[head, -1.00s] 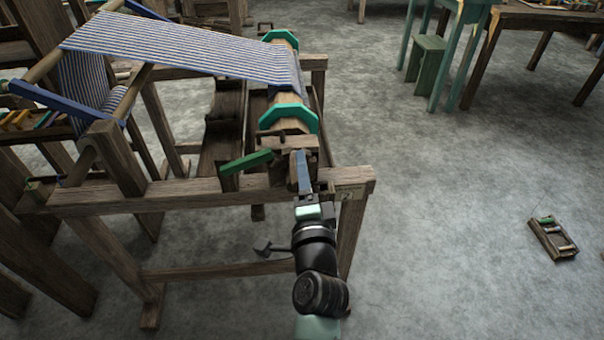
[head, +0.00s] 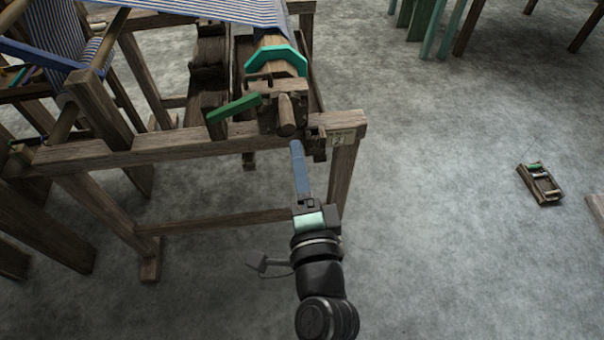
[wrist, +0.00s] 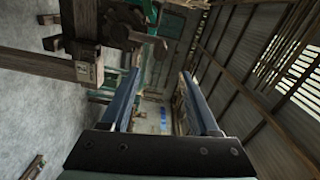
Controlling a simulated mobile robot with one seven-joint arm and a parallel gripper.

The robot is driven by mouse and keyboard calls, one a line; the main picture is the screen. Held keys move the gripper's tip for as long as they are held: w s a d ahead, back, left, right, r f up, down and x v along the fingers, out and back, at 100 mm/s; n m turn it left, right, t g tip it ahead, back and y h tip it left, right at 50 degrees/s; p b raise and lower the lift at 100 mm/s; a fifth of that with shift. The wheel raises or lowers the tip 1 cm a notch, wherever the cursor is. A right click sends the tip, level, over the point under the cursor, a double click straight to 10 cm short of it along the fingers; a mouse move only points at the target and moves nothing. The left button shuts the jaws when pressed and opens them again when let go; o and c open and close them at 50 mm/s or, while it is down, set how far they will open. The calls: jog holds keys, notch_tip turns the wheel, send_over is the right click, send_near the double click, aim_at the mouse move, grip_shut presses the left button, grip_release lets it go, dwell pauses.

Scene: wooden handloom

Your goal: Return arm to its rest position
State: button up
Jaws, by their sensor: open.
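My gripper (head: 299,158) is in the lower middle of the head view, in front of the loom's near corner. In the wrist view its two blue fingers (wrist: 154,88) stand apart with nothing between them. The wooden handloom (head: 190,145) fills the left of the head view. Its cloth roller ends in a teal octagonal flange (head: 276,61). A short wooden peg (head: 287,115) sticks out below the flange, just beyond my fingertips, with a small gap showing. A green lever (head: 234,108) lies left of the peg. Part of the loom (wrist: 75,70) shows at the wrist view's upper left.
A small wooden frame with spools (head: 540,184) lies on the concrete floor at the right. Table and stool legs stand at the upper right. The floor (head: 430,230) right of my arm is clear. A slatted wall (wrist: 260,80) shows in the wrist view.

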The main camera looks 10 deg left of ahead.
jog(key=shift+v, duration=0.8)
notch_tip(320, 180, up, 27)
jog(key=w+n+t, duration=0.3)
jog(key=n+t, duration=0.2)
jog(key=n, duration=0.5)
jog(key=s+d+r+n+t+h, duration=0.25)
jog(key=s+r, duration=0.25)
jog(key=r, duration=0.5)
jog(key=s+d+r+n+t+h, duration=0.1)
jog(key=s+d+r+t+h, duration=0.3)
jog(key=r, duration=0.6)
notch_tip(320, 180, up, 17)
jog(key=a+g+y+p, duration=0.1)
jog(key=a+p, duration=0.1)
jog(key=p, duration=1.6)
jog(key=shift+p, duration=0.3)
jog(key=shift+s+a+f+g+y, duration=0.1)
jog(key=shift+f+g+y, duration=0.05)
jog(key=shift+g+y, duration=0.1)
